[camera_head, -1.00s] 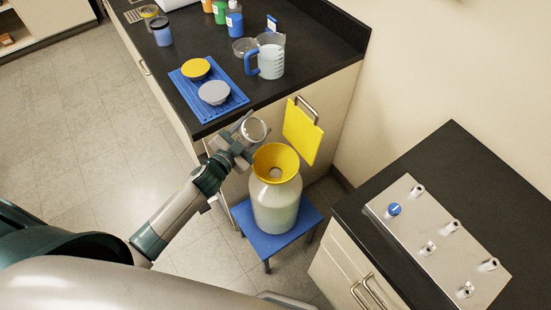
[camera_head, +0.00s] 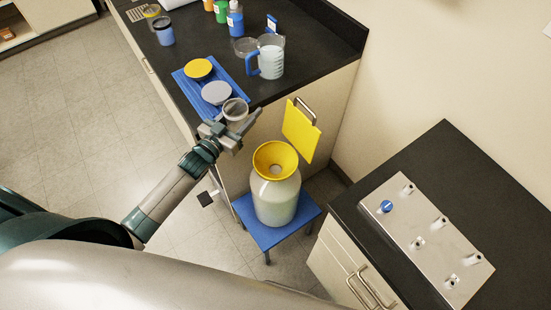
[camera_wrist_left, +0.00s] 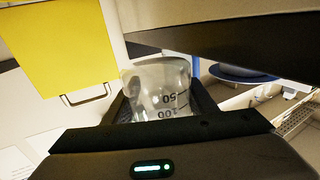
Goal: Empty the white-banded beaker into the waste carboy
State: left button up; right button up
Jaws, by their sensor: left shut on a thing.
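My left gripper (camera_head: 226,128) is shut on a clear glass beaker (camera_head: 235,109). In the left wrist view the beaker (camera_wrist_left: 160,88) sits between the fingers and shows the marks 50 and 100. It looks clear, with no liquid that I can make out; a white band is hard to tell. In the head view its round mouth faces up, at the front corner of the bench. The waste carboy (camera_head: 277,200) holds pale liquid and carries a yellow funnel (camera_head: 275,158). The beaker is up and left of the funnel, apart from it. My right gripper is not in view.
The carboy stands on a blue stool (camera_head: 256,234). A blue tray (camera_head: 207,105) with a yellow dish (camera_head: 198,68) and a grey dish (camera_head: 216,93) lies beside the beaker. A jug (camera_head: 271,57) stands behind. A yellow panel (camera_head: 301,131) is by the cabinet face.

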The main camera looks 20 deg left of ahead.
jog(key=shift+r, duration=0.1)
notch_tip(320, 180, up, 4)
jog(key=p, duration=0.4)
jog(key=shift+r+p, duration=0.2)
jog(key=shift+p, duration=0.1)
dwell(1.1)
